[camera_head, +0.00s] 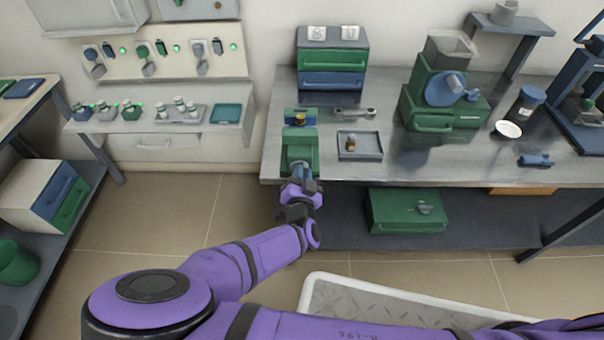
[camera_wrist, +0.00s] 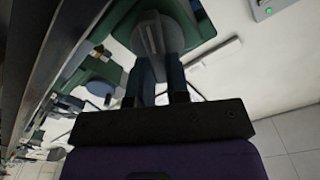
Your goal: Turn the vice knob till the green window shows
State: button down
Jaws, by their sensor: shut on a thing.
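The vice (camera_head: 300,146), with a green body and a blue far jaw, sits at the left front edge of the steel bench. A small brass-coloured piece (camera_head: 299,119) shows between its jaws. My gripper (camera_head: 300,174) reaches the front of the vice from below the bench edge. In the wrist view my gripper (camera_wrist: 159,68) has its two dark fingers shut on the grey vice knob (camera_wrist: 150,35), one finger on each side. In the head view the knob is mostly hidden by my gripper. I cannot make out a green window in either view.
A grey tray (camera_head: 361,155) with a small brown bottle stands right of the vice. A grey wrench-like tool (camera_head: 354,112) lies behind it. A drawer unit (camera_head: 332,60) stands at the back. A green case (camera_head: 405,211) sits on the shelf below.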

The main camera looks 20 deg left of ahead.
jog(key=shift+d, duration=0.1)
jog(key=shift+s+a+f+n, duration=0.1)
jog(key=shift+a+f+n, duration=0.3)
jog(key=shift+n, duration=5.25)
jog(key=shift+s+a+f+n, duration=0.15)
jog(key=shift+f+n, duration=0.3)
jog(key=shift+n, duration=5.15)
jog(key=shift+s+a+f+n, duration=0.1)
jog(key=shift+a+f+n, duration=0.3)
jog(key=shift+n, duration=5.25)
jog(key=c, duration=1.1)
grip_release()
